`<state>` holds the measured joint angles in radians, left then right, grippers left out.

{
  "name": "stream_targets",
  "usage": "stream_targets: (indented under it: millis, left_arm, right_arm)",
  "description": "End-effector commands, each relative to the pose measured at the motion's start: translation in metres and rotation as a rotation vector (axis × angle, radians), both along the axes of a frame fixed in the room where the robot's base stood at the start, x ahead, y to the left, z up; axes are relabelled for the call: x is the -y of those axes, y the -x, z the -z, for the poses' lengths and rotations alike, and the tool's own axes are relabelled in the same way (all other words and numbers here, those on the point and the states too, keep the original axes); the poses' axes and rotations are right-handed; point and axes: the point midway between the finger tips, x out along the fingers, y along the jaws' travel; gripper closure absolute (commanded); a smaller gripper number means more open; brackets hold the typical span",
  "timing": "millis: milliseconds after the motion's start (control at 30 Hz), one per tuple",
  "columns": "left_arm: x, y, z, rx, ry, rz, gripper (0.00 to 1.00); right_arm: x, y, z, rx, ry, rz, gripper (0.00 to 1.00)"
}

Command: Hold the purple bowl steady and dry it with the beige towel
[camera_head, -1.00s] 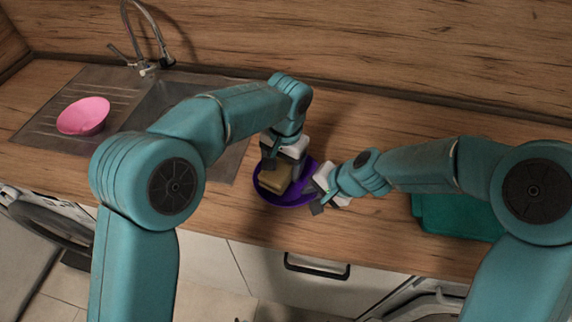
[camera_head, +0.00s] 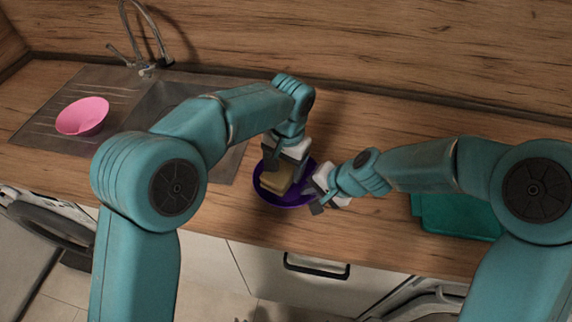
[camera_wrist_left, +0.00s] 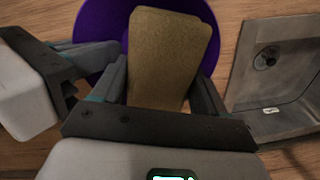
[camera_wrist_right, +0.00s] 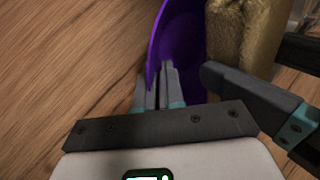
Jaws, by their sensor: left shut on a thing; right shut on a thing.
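The purple bowl (camera_head: 268,190) stands on the wooden counter right of the sink. It also shows in the left wrist view (camera_wrist_left: 92,22) and the right wrist view (camera_wrist_right: 178,45). The folded beige towel (camera_head: 278,178) is inside the bowl; it also shows in the left wrist view (camera_wrist_left: 165,55) and the right wrist view (camera_wrist_right: 245,35). My left gripper (camera_head: 282,165) is shut on the towel from above. My right gripper (camera_head: 318,190) is shut on the bowl's right rim; its fingers (camera_wrist_right: 160,85) close around the rim in the right wrist view. The towel hides part of the bowl's inside.
A pink bowl (camera_head: 82,116) sits on the drainboard of the metal sink (camera_head: 150,105), with a tap (camera_head: 147,68) behind. A teal container (camera_head: 455,215) stands on the counter at the right, partly behind my right arm. Bare counter (camera_head: 370,125) lies behind the bowl.

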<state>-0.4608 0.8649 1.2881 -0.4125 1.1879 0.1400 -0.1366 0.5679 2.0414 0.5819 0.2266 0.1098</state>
Motion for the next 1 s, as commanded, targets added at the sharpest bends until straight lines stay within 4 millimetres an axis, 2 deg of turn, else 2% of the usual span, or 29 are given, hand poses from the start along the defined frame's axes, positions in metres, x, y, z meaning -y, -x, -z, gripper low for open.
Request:
stream_targets:
  millis: [300,800,1000]
  left_arm:
    - [-0.015,-0.009,0.002,0.004,-0.002,-0.002,0.65]
    - [0.008,0.004,0.000,0.002,-0.001,0.001,0.65]
    - [0.005,0.002,0.000,0.003,-0.001,-0.002,0.65]
  right_arm:
    - [0.000,0.002,0.002,-0.004,0.002,-0.003,1.00]
    - [0.000,0.002,0.003,-0.004,0.002,-0.003,1.00]
    - [0.000,0.001,0.002,-0.004,0.002,-0.003,1.00]
